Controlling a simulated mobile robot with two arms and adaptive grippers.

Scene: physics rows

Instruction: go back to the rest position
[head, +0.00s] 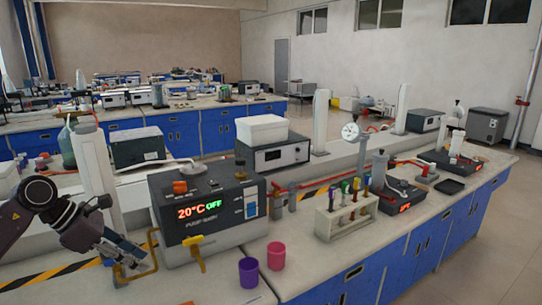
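My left gripper (130,268) comes in from the left and points down over the near bench, left of the dark control box (205,212). Its fingertips are close to a yellow bent pipe (152,252) at the box's left side. I cannot tell whether they touch the pipe, or whether the fingers are open or shut. No held object can be made out. My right gripper is not in view.
The box shows "20°C OFF". A purple cup (248,271) and a pink cup (276,256) stand in front of it. A test tube rack (346,215) holds several tubes. The near bench (310,265) has some bare surface around the cups.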

